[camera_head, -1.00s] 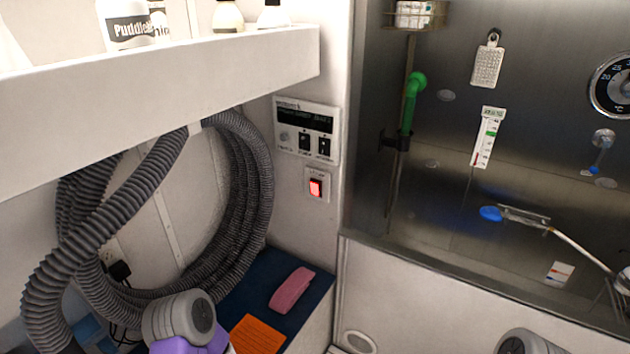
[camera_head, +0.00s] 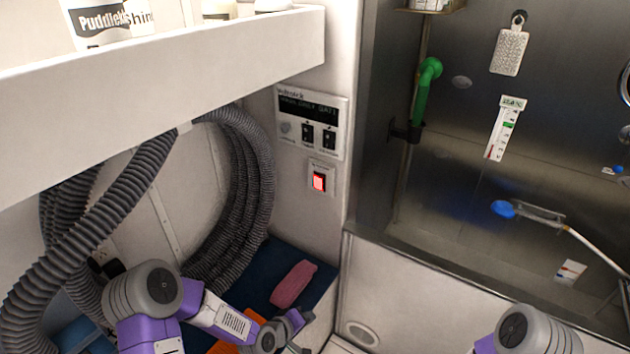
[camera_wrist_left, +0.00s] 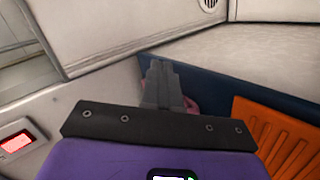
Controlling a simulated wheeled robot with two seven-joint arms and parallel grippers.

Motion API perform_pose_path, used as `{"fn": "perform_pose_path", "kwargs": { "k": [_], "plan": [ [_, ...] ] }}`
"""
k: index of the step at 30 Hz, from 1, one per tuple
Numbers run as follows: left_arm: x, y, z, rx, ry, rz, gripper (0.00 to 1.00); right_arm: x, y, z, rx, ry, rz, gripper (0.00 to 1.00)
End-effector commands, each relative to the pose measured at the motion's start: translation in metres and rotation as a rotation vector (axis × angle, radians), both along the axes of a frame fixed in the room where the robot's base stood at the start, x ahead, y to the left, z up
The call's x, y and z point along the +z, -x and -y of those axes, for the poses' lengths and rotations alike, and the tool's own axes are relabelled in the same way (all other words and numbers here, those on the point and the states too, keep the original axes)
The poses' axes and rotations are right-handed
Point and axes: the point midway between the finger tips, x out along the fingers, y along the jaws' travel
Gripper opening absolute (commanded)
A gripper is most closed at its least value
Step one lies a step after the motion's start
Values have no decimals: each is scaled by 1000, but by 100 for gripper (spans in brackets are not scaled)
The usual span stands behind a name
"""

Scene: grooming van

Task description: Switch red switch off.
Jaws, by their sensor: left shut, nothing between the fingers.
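The red switch (camera_head: 319,181) is a glowing red rocker in a white plate on the side wall, below a control panel. It also shows at the lower left edge of the left wrist view (camera_wrist_left: 15,143). My left gripper (camera_head: 296,322) is low in the head view, over the dark blue shelf top, below the switch and apart from it. In the left wrist view its fingers (camera_wrist_left: 165,75) are shut with nothing between them. My right arm shows at the bottom right of the head view; its gripper is out of frame.
A control panel (camera_head: 309,123) with a display and black rockers is above the switch. A pink object (camera_head: 293,284) and an orange mat (camera_head: 256,318) lie on the blue surface (camera_head: 262,268). A grey hose (camera_head: 255,180) hangs left. An overhead shelf (camera_head: 200,75) juts out above.

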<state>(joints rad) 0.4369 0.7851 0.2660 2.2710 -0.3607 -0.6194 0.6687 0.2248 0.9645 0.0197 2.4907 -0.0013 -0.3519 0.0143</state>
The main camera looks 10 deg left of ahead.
Motion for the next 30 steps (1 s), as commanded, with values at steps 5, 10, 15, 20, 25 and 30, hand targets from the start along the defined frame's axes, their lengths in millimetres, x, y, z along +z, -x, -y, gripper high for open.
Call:
{"fn": "perform_pose_path", "kwargs": {
  "k": [5, 10, 15, 20, 25, 30],
  "plan": [
    [147, -87, -44, 193, 299, 328, 0, 16, 0, 0, 0, 0, 0, 0],
    [240, -110, -68, 222, 505, 503, 0, 23, 0, 0, 0, 0, 0, 0],
    [273, -114, -75, 212, 584, 560, 0, 24, 0, 0, 0, 0, 0, 0],
    [274, -114, -75, 211, 590, 560, 0, 23, 0, 0, 0, 0, 0, 0],
    [273, -115, -75, 212, 589, 558, 0, 23, 0, 0, 0, 0, 0, 0],
    [275, -127, -69, 209, 589, 558, 0, 24, 0, 0, 0, 0, 0, 0]
  ]
}}
